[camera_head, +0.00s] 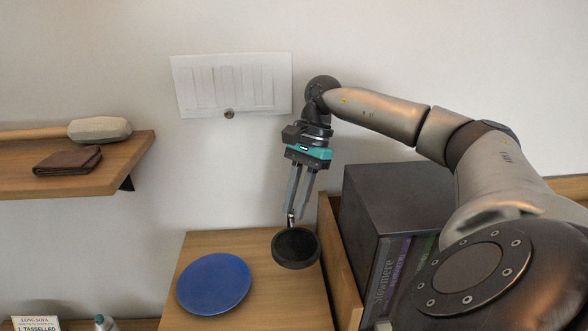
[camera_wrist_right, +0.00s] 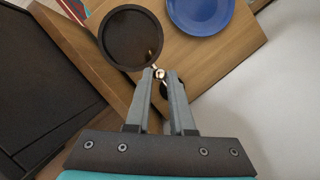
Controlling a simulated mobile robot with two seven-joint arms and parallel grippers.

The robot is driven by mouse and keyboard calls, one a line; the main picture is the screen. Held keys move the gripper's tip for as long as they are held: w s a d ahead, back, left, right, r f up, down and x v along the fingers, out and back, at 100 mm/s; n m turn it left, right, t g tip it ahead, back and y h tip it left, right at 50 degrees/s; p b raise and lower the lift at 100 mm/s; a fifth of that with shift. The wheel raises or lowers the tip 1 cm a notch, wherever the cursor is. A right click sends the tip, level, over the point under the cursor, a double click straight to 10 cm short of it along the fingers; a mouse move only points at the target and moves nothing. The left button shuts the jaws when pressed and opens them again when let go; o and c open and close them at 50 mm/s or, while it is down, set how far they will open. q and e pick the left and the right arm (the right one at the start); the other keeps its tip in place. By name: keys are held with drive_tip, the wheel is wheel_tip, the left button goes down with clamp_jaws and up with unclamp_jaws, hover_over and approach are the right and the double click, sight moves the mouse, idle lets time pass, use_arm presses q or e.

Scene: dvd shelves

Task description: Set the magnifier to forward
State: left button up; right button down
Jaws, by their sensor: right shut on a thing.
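The magnifier (camera_head: 296,248) has a round dark lens with a black rim. It is over the right part of a wooden shelf top, to the right of a blue plate. My right gripper (camera_head: 291,215) points down and is shut on the magnifier's thin metal stem. In the right wrist view the lens (camera_wrist_right: 132,38) lies just beyond the fingertips (camera_wrist_right: 160,75), with the stem between them. I cannot tell whether the magnifier touches the wood. My left gripper is not in view.
The blue plate (camera_head: 214,283) lies on the wooden top (camera_head: 262,312). A dark box (camera_head: 398,205) with book or DVD spines stands right of it. A wall shelf (camera_head: 112,178) at left holds a brown wallet (camera_head: 68,160) and a mallet (camera_head: 99,129). A white panel (camera_head: 232,84) hangs behind.

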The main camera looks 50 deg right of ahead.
drive_tip(key=c, duration=0.8)
unclamp_jaws()
drive_tip(key=shift+r+p, duration=4.1)
drive_tip(key=shift+r, duration=5.95)
drive_tip(key=shift+f, duration=0.1)
